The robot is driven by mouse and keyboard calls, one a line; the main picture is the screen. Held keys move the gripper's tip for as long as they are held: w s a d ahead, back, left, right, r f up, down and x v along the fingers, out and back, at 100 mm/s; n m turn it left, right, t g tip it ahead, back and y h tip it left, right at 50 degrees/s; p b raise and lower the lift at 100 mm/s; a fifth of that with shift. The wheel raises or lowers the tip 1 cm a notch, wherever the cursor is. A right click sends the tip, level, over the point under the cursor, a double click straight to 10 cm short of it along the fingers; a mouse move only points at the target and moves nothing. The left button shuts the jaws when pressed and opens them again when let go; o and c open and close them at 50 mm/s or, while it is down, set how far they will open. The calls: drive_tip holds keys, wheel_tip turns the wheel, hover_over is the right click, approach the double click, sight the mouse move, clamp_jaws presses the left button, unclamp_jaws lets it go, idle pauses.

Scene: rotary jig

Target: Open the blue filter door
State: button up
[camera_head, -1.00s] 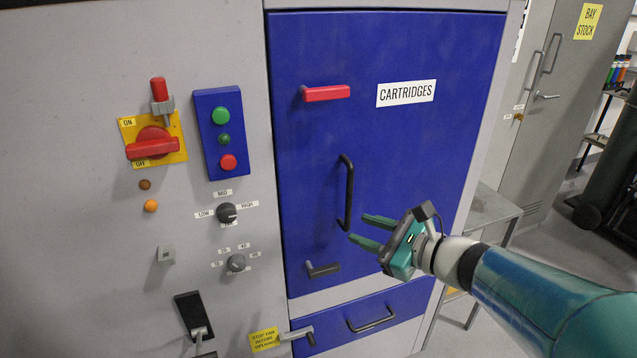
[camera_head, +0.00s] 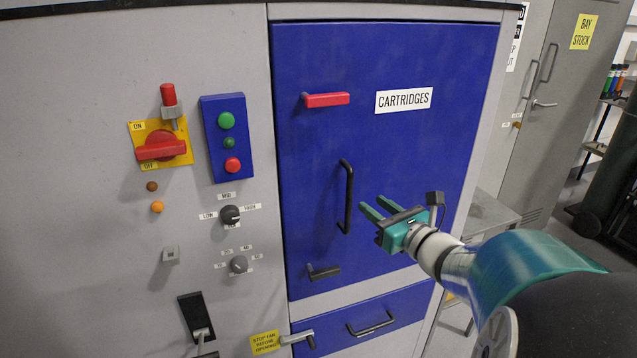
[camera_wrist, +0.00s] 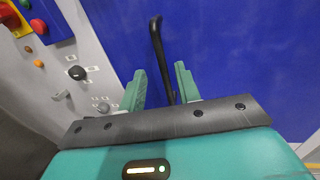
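The blue filter door (camera_head: 420,150) is shut in the cabinet front, with a "CARTRIDGES" label (camera_head: 403,99). It has a black vertical bar handle (camera_head: 347,197) near its middle, a red latch handle (camera_head: 326,99) above and a black latch handle (camera_head: 323,272) below, both lying about level. My gripper (camera_head: 370,207) is open and empty, just right of the bar handle and apart from it. In the wrist view the bar handle (camera_wrist: 157,45) runs down between my two fingers (camera_wrist: 160,85), beyond their tips at the top; depth to it is hard to tell.
Left of the door are a red rotary switch (camera_head: 161,150) with a red-topped pin (camera_head: 168,95), a button box (camera_head: 229,138) and knobs. Below is a blue drawer (camera_head: 371,325) beside a "STOP FAN BEFORE OPENING" label (camera_head: 265,342). A grey table (camera_head: 488,215) stands at the right.

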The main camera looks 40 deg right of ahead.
sight(352, 189)
drive_tip(key=w, duration=0.6)
drive_tip(key=w+d, duration=0.1)
drive_tip(key=w, duration=0.2)
drive_tip(key=shift+w, duration=0.35)
drive_tip(key=shift+a, duration=0.1)
clamp_jaws()
